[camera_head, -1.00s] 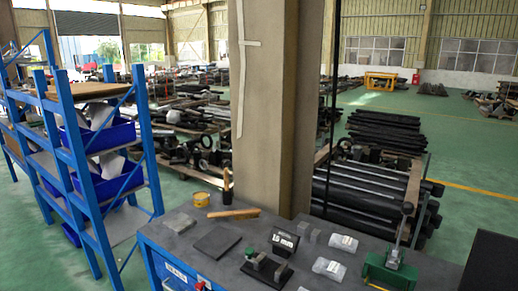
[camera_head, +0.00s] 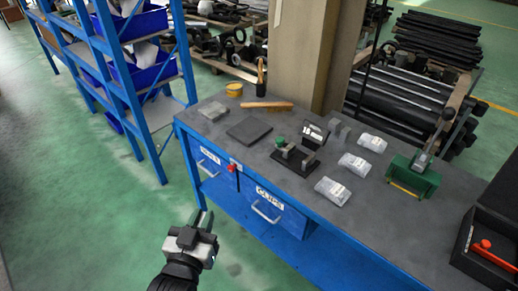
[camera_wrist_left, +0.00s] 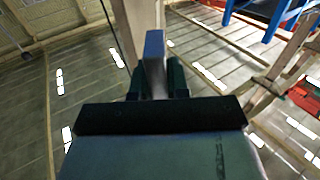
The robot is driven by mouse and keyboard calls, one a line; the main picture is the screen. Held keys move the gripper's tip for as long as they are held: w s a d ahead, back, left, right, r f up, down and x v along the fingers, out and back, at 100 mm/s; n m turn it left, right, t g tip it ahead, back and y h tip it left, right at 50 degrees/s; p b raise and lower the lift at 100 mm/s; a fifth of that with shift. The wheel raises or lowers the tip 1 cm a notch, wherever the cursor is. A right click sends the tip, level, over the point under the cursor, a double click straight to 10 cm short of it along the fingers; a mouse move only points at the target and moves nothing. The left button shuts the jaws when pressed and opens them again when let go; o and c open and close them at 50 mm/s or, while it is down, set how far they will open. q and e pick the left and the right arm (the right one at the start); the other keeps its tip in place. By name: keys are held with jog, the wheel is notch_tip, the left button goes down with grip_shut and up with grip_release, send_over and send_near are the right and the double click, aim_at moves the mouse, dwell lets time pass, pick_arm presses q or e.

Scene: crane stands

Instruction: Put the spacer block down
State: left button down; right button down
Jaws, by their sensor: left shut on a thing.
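My left gripper (camera_head: 203,222) is in front of the bench, low in the head view, over the green floor and apart from the bench. In the left wrist view its dark fingers (camera_wrist_left: 155,82) are shut on a narrow grey-blue block (camera_wrist_left: 154,48), which I take to be the spacer block; it sticks out past the fingertips. In the head view the block is too small to tell from the fingers. My right gripper is not in view.
A flat dark pad (camera_head: 250,130) lies left of the fixture. Clear bags (camera_head: 354,164), a green press (camera_head: 414,176) and a black case with a red-handled tool (camera_head: 496,254) lie to the right. A wooden brush (camera_head: 266,106) and yellow tin (camera_head: 234,89) are behind. Blue shelving (camera_head: 140,80) stands left.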

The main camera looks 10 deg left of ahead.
pick_arm(q)
jog(key=w+d+m+g+h, duration=0.1)
jog(key=w+d+h, duration=0.3)
jog(key=w+d, duration=0.4)
jog(key=w+d+m+g+h, duration=0.1)
jog(key=w+d+m+h, duration=0.3)
jog(key=w, duration=1.2)
jog(key=d, duration=0.4)
jog(key=shift+w+d+r+m+g, duration=0.2)
jog(key=shift+d+r+m+g, duration=0.05)
jog(key=shift+d+m+g, duration=0.05)
jog(key=shift+f, duration=0.1)
